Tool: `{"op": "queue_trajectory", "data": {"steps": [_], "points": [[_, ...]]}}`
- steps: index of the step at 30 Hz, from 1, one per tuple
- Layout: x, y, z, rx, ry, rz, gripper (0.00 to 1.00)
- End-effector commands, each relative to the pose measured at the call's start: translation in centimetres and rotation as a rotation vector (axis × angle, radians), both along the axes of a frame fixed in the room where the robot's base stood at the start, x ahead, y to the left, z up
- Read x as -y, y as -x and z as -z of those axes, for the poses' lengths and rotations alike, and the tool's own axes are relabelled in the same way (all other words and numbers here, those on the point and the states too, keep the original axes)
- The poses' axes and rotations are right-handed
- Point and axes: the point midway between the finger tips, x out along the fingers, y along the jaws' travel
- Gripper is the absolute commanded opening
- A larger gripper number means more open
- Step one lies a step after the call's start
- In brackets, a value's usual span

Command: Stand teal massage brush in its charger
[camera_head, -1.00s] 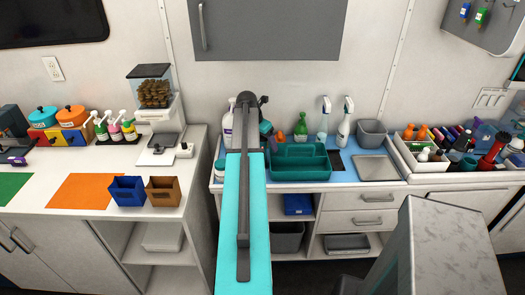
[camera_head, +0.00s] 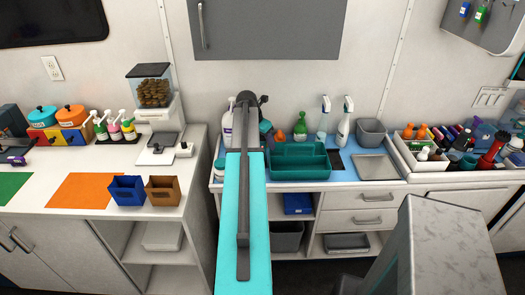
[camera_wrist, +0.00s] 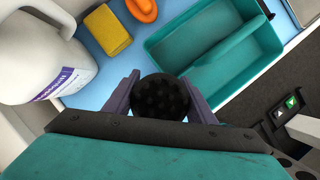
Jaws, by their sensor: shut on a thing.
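In the wrist view my gripper (camera_wrist: 160,84) is shut on a round, dark, bristled head, which I take to be the massage brush (camera_wrist: 161,98). The bristled face points toward the camera, and the rest of the brush is hidden, so its teal body does not show. The brush is beside the teal caddy, over the blue counter mat. In the head view my arm covers the gripper and the brush. I cannot tell for sure which thing is the charger.
The teal caddy (camera_head: 272,165) stands right of my arm. A white jug (camera_wrist: 35,55), a yellow sponge (camera_wrist: 107,30) and an orange item (camera_wrist: 142,9) are close by. Spray bottles (camera_head: 343,122) stand behind. A steel tray (camera_head: 376,168) lies farther right.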

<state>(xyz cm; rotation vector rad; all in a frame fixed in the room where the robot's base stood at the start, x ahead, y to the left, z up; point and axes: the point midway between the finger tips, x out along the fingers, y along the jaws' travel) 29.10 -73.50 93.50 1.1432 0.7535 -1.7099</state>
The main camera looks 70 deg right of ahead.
Motion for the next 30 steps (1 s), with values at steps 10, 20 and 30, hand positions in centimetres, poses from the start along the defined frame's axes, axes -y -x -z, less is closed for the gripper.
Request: {"op": "queue_trajectory", "data": {"steps": [10,20,30], "points": [[0.0,-0.1,-0.3,0.000,0.001,-0.001,0.13],[0.1,-0.1,-2.3,0.000,0.002,0.000,0.13],[-1.7,0.6,-3.6,0.000,0.001,-0.001,0.13]]}}
